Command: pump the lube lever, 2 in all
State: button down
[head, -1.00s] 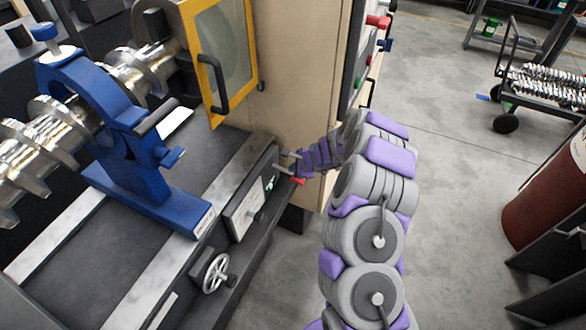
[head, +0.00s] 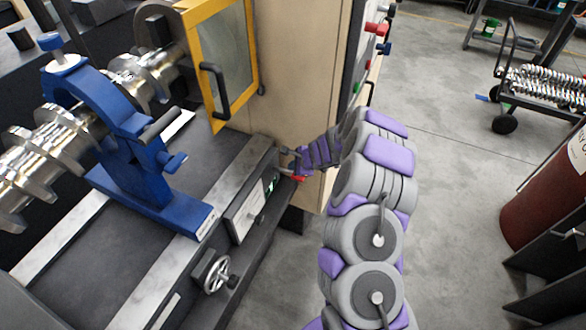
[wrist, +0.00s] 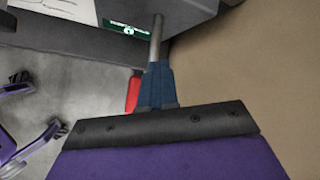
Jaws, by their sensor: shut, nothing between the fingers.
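The lube lever shows as a short lever with a red tip (head: 298,179) on the side of the lathe bed, beside a green label. My gripper (head: 290,153) is shut and empty, just above and close to that red tip in the head view. In the wrist view its blue fingers (wrist: 158,78) are together, and a metal rod lies in line with them. The red grip (wrist: 132,92) shows beside them, to the left. Whether the fingers touch the lever I cannot tell.
A blue steady rest (head: 150,195) and a handwheel (head: 216,274) are on the lathe at left. A yellow-framed door (head: 222,62) and a beige cabinet (head: 295,75) stand behind. A red barrel (head: 545,205) and a cart (head: 540,90) are at right, with open floor between.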

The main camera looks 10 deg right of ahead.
aim_at(291, 172)
jog(key=shift+r+p, duration=0.45)
jog(key=shift+r, duration=0.25)
jog(key=r+p, duration=0.4)
jog(key=r, duration=0.1)
jog(key=shift+w+a, duration=0.3)
jog(key=shift+a, duration=0.05)
dwell(0.5)
